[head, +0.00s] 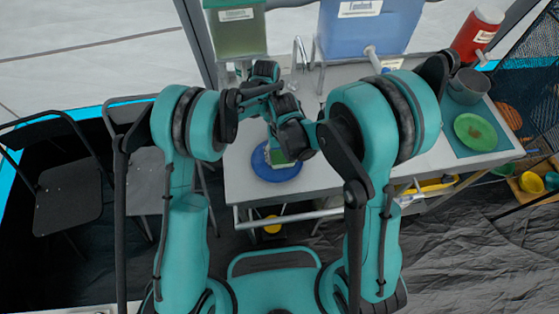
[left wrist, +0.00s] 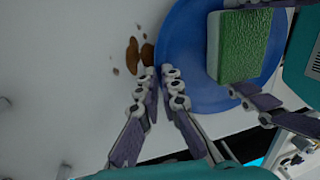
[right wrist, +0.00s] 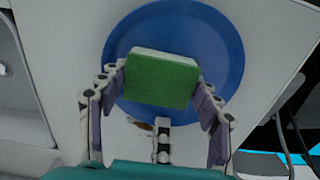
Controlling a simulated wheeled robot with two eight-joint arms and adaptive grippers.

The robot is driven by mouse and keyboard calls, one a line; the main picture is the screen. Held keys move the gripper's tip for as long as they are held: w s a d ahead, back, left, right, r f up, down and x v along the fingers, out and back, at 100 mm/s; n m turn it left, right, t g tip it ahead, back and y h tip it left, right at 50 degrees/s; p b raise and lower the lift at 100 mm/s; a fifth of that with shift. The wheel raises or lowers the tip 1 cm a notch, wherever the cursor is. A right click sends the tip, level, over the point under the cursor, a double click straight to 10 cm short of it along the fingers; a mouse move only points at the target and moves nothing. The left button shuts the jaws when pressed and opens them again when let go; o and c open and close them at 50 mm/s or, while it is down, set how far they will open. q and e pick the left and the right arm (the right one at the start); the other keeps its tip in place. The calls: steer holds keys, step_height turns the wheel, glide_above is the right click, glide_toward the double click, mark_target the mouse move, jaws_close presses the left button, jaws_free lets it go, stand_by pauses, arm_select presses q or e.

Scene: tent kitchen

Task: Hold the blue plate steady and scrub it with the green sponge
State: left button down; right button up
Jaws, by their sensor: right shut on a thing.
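The blue plate (head: 262,172) lies on the grey table; it fills much of the left wrist view (left wrist: 185,55) and the right wrist view (right wrist: 225,55). My right gripper (head: 283,153) is shut on the green sponge (right wrist: 160,82), which has a pale layer on its far side. The sponge is over the plate; I cannot tell whether it touches. The sponge also shows in the left wrist view (left wrist: 243,47). My left gripper (left wrist: 162,78) has its fingertips close together at the plate's rim; whether they grip it is unclear. In the head view my arms partly hide it.
Brown blotches (left wrist: 135,55) lie on the tabletop beside the plate. A green tank (head: 238,35), a blue tank (head: 365,30) and a tap stand behind. A green plate (head: 475,132) and a dark pot (head: 467,86) are at the right. Chairs (head: 65,190) stand at the left.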

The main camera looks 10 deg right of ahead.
mark_target(273, 154)
steer(key=shift+w+a, duration=0.4)
steer(key=shift+a, duration=0.4)
steer(key=shift+w+a, duration=0.35)
steer(key=shift+a, duration=0.45)
steer(key=shift+d, duration=0.1)
steer(key=shift+s+d, duration=0.5)
steer(key=shift+d, duration=0.3)
steer(key=shift+s+d, duration=0.35)
steer(key=shift+d, duration=0.3)
